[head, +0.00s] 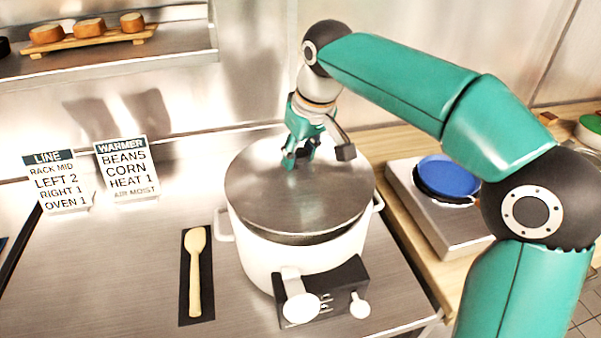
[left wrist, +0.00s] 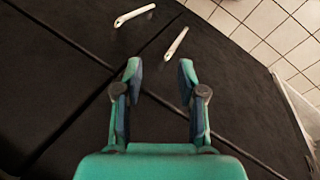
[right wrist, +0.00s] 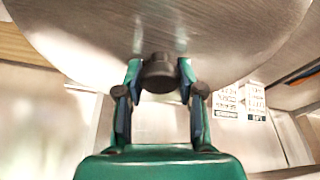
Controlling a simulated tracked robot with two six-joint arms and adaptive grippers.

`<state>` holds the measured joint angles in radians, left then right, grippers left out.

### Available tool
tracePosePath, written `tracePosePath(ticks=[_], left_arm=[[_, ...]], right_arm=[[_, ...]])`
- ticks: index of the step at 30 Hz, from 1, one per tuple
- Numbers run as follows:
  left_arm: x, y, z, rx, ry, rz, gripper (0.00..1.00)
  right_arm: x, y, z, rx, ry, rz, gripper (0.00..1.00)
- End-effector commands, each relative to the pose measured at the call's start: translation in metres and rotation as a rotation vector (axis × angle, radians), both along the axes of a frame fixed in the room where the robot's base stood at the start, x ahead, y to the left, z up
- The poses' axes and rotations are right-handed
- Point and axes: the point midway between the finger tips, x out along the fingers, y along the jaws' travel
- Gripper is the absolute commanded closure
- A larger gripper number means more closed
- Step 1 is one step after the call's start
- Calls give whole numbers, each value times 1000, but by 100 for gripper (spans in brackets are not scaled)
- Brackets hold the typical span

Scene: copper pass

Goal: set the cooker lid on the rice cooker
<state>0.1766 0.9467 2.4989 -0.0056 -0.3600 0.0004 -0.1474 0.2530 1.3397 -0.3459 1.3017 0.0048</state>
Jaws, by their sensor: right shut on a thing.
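The rice cooker (head: 262,255) is a white pot with side handles and a dark front panel on the steel counter. The round steel cooker lid (head: 262,205) lies over its mouth. A dark gap shows under the lid's front edge, and I cannot tell whether the lid is fully seated. My right gripper (head: 299,160) is above the lid, shut on its dark knob (right wrist: 160,72); the lid's surface (right wrist: 230,30) fills the top of the right wrist view. My left gripper (left wrist: 160,72) is open and empty, out of the head view.
A wooden spoon (head: 195,270) lies on a dark mat left of the cooker. Two signs (head: 128,170) stand behind it. A burner with a blue-topped pan (head: 447,175) is at the right. A shelf (head: 110,60) holds a wooden board. The left wrist view shows a black surface (left wrist: 60,90) and tiled floor.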

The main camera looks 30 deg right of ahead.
Motion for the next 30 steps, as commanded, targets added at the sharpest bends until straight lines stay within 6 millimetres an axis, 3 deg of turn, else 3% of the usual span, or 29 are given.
tracePosePath(ticks=[12,26,27,30], left_arm=[[0,0,-2,0,0,0,60],[0,0,-7,0,0,0,60],[0,0,-6,0,0,0,60],[0,0,-6,0,0,0,60]], right_arm=[[0,0,-39,0,-2,1,100],[0,0,-46,0,-4,1,100],[0,0,-46,0,-1,1,56],[0,0,-46,0,-1,1,39]])
